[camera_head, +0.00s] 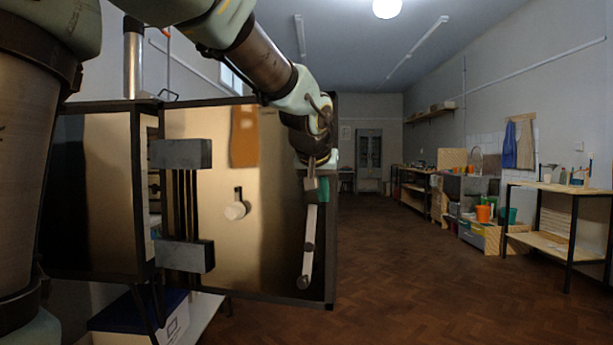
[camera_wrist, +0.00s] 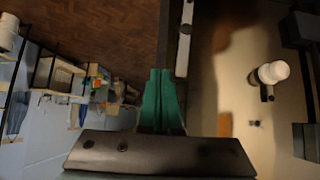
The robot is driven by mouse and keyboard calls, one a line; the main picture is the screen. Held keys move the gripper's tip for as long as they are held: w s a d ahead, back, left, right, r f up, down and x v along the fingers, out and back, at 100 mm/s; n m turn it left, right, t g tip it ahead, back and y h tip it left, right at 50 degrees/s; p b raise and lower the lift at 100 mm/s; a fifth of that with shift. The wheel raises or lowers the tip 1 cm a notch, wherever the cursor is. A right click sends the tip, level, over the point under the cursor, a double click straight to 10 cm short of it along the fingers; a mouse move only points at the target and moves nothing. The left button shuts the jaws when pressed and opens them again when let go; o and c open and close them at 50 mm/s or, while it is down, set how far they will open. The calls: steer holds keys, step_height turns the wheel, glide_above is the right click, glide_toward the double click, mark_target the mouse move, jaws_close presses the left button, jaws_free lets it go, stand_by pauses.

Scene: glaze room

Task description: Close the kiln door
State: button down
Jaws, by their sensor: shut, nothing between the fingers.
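The kiln (camera_head: 95,190) stands at the left in the head view. Its door (camera_head: 275,265) shows its pale metal face with a dark frame, joined by grey hinge blocks (camera_head: 185,256). A narrow gap shows between kiln body and door, so the door appears open; how far is hard to judge. A pale bar handle (camera_head: 308,240) runs down near the door's far edge; it also shows in the wrist view (camera_wrist: 184,42). My gripper (camera_head: 322,198) is at the handle's upper end. Its green fingers (camera_wrist: 160,75) are shut and empty, beside the bar; I cannot tell whether they touch.
A white round knob (camera_head: 236,210) sticks out from the door face. A blue-lidded box (camera_head: 140,318) sits below the kiln. The wooden floor (camera_head: 400,270) to the right is clear. A workbench (camera_head: 560,188) and shelves with bins line the right wall.

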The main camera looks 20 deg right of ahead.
step_height(320, 180, up, 3)
steer(key=p, duration=0.3)
glide_toward(334, 209)
steer(key=x, duration=0.5)
steer(key=shift+a+f, duration=0.1)
steer(key=shift+f, duration=0.3)
steer(key=shift+w+d, duration=0.25)
steer(key=shift+w, duration=0.1)
